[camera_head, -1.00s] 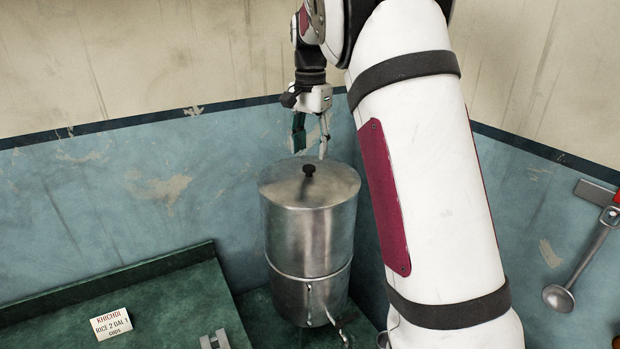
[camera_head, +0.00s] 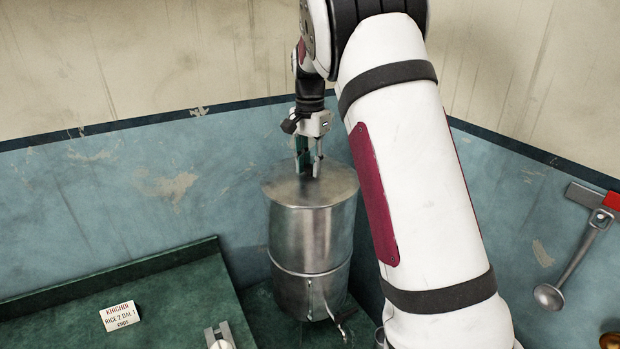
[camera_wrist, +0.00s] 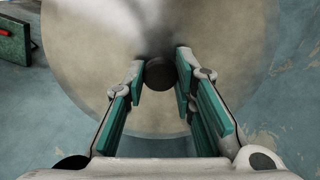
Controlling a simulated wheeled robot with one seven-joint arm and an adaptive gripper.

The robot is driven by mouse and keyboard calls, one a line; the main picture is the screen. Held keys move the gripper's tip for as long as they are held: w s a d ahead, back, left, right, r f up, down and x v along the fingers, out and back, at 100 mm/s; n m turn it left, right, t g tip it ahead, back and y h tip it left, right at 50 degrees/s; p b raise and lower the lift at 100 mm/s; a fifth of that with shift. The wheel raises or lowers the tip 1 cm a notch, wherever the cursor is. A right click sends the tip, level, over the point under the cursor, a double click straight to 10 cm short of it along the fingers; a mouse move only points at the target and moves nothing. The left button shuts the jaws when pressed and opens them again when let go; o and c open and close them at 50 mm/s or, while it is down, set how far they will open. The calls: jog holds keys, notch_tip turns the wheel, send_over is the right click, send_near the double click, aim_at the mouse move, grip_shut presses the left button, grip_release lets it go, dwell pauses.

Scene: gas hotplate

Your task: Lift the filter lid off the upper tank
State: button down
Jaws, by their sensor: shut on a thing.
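The steel filter (camera_head: 312,243) stands upright in the corner, its upper tank stacked on a lower one with a tap at the front. Its round metal lid (camera_head: 335,187) sits on top of the upper tank; I cannot tell whether it is raised at all. My gripper (camera_head: 309,174) points down at the lid's centre and is shut on the dark knob. In the wrist view the round black knob (camera_wrist: 160,74) lies between the fingertips, with the lid (camera_wrist: 80,60) filling the background.
A green counter (camera_head: 170,290) lies at the left, bearing a small paper sign (camera_head: 119,317) and a metal fitting (camera_head: 219,336). A ladle (camera_head: 572,262) hangs on the right wall. Blue walls (camera_head: 235,200) stand close behind the filter.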

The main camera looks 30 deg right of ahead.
aim_at(310, 168)
jog(key=shift+r, duration=0.15)
jog(key=shift+w+r+b, duration=0.1)
jog(key=shift+r+b, duration=0.2)
jog(key=shift+r, duration=0.2)
jog(key=shift+s+a+r+b, duration=0.1)
jog(key=shift+s+r+b, duration=0.15)
jog(key=shift+r, duration=0.35)
jog(key=shift+s+a+r+b, duration=0.1)
jog(key=shift+r+b, duration=0.1)
jog(key=shift+r, duration=0.35)
jog(key=s+a+r, duration=0.2)
jog(key=s, duration=0.5)
jog(key=s+a+r+p, duration=0.1)
jog(key=s+a+r, duration=0.1)
jog(key=s, duration=0.5)
jog(key=shift+s+a+r, duration=0.15)
jog(key=shift+s+r, duration=0.05)
jog(key=shift+s, duration=0.2)
